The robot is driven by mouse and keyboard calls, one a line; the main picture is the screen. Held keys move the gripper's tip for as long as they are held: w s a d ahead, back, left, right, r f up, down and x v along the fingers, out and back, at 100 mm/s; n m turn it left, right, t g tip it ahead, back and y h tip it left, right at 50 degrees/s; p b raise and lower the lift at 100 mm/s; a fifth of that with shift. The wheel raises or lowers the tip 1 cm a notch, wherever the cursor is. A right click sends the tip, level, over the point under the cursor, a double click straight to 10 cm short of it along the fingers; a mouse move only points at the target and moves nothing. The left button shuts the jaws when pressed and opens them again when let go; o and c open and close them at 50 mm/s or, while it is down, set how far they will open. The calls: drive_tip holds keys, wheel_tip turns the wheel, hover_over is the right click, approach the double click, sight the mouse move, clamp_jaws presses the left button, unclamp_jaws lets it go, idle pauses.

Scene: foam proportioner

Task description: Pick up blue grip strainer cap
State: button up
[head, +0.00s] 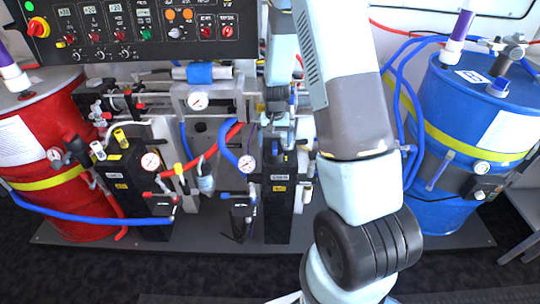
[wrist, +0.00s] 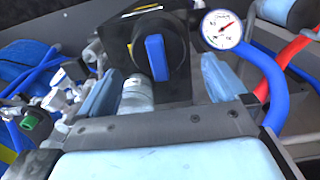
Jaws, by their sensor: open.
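The blue grip strainer cap (wrist: 155,57) is a black round cap with an upright blue bar grip, seen in the wrist view on top of a black strainer body. My gripper (wrist: 161,68) is open, with one pale blue finger on each side of the cap. I see no clear contact between the fingers and the cap. In the head view my gripper (head: 279,124) points down above the right black strainer block (head: 278,205), and the cap there is mostly hidden by it.
A pressure gauge (wrist: 222,30) with thick blue and red hoses stands close to the right finger in the wrist view. A similar black block with a yellow grip (head: 120,137) is to the left. Red (head: 75,205) and blue (head: 445,105) drums flank the panel.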

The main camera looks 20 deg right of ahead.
sight(274, 145)
drive_tip(key=shift+s+a+f, duration=0.1)
drive_tip(key=shift+f, duration=1.3)
drive_tip(key=shift+s+a+f, duration=0.1)
drive_tip(key=shift+f, duration=1.3)
drive_tip(key=shift+c, duration=0.4)
drive_tip(key=c, duration=1)
drive_tip(key=shift+r, duration=0.1)
